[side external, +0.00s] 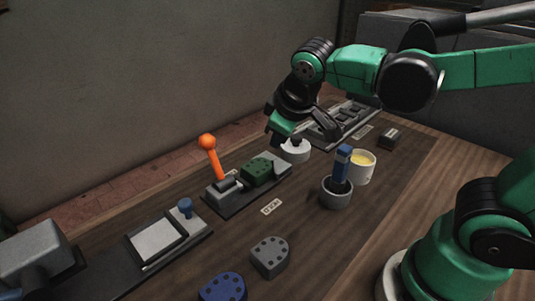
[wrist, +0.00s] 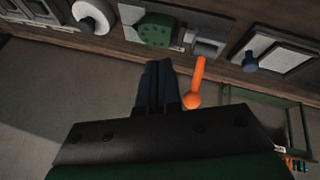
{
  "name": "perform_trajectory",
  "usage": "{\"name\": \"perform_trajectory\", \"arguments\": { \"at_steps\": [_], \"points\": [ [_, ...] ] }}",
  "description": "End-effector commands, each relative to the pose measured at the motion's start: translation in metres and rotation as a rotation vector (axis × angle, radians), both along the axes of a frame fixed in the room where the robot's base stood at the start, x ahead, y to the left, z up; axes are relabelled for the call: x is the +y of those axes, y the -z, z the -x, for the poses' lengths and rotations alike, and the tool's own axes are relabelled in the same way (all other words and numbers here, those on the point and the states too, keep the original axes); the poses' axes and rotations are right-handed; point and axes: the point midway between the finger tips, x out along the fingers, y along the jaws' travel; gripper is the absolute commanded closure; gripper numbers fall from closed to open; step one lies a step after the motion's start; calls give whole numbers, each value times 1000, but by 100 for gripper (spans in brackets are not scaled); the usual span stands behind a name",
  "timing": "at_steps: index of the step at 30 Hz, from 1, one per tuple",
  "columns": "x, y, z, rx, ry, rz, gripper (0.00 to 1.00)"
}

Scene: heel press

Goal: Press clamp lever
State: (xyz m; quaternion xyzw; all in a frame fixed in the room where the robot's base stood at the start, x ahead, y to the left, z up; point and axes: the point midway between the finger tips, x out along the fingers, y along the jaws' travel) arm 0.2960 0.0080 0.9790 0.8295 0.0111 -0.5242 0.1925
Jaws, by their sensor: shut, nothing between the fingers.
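The clamp lever (side external: 213,160) is orange with a ball knob and stands nearly upright on the left end of the clamp fixture (side external: 226,203) in the side view. A green heel piece (side external: 257,171) with dark holes sits in that fixture, to the lever's right. In the wrist view the lever (wrist: 197,85) points towards the camera, just right of my gripper (wrist: 157,68). My gripper (side external: 274,137) is shut and empty, its fingers side by side. In the side view it is in the air, up and right of the lever, apart from it. The green heel piece (wrist: 157,30) also shows in the wrist view.
A white round pot (side external: 295,150) stands behind the fixture, near my gripper. A grey cup with a blue-handled brush (side external: 343,165) and a white cup (side external: 361,166) are to the right. Grey (side external: 270,258) and blue (side external: 224,287) heel pieces lie in front. A plate with a blue knob (side external: 185,208) is left.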

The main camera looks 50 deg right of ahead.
Motion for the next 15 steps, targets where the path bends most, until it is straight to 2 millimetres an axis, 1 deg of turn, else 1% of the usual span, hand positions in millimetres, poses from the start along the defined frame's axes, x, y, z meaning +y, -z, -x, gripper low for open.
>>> {"name": "perform_trajectory", "arguments": {
  "at_steps": [1, 8, 11, 15],
  "points": [
    [5, -2, -10, 25, -35, 59, 100],
    [25, -3, -52, 123, -153, 357, 100],
    [39, -1, -68, 152, -189, 486, 100],
    [63, 4, -88, 180, -224, 665, 100]
  ]
}}
